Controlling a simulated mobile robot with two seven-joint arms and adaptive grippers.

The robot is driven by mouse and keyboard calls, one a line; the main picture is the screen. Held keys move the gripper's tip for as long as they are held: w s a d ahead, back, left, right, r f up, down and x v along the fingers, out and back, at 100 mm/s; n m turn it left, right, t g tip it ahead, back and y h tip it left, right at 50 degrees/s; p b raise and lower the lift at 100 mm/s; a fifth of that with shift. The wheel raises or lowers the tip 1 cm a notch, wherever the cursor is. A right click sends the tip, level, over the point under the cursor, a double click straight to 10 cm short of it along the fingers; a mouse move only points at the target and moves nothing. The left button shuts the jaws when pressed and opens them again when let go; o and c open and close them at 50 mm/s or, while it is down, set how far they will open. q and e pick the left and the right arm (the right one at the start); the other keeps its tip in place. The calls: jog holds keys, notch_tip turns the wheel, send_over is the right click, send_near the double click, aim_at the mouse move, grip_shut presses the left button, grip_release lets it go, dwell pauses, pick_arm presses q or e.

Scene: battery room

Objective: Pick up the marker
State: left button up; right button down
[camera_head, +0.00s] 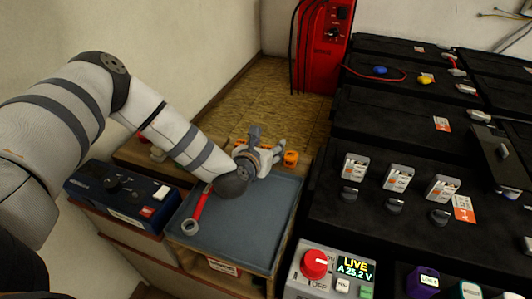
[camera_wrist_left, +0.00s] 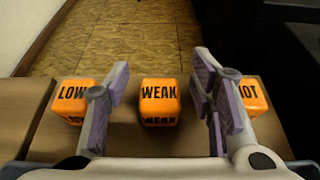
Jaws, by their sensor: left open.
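Three orange cube markers stand in a row on a brown wooden ledge, labelled LOW (camera_wrist_left: 73,93), WEAK (camera_wrist_left: 159,101) and HOT (camera_wrist_left: 252,95), the last partly covered by a finger. My left gripper (camera_wrist_left: 160,78) is open and empty, with its purple-padded fingers either side of the WEAK cube in the left wrist view. It does not visibly touch the cube. In the head view my left gripper (camera_head: 268,139) is over the ledge, and one orange cube (camera_head: 290,158) shows to its right. The other cubes are mostly hidden there. My right gripper is not in view.
A blue-grey mat (camera_head: 255,215) with a red-handled wrench (camera_head: 200,208) lies below my forearm. A blue box (camera_head: 122,193) stands left, a LIVE meter (camera_head: 329,272) in front. Black batteries (camera_head: 385,108) fill the right; a red unit (camera_head: 322,48) stands behind.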

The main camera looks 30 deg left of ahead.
pick_arm(q)
jog(key=c, duration=1.1)
jog(key=shift+o, duration=0.2)
jog(key=shift+r, duration=0.1)
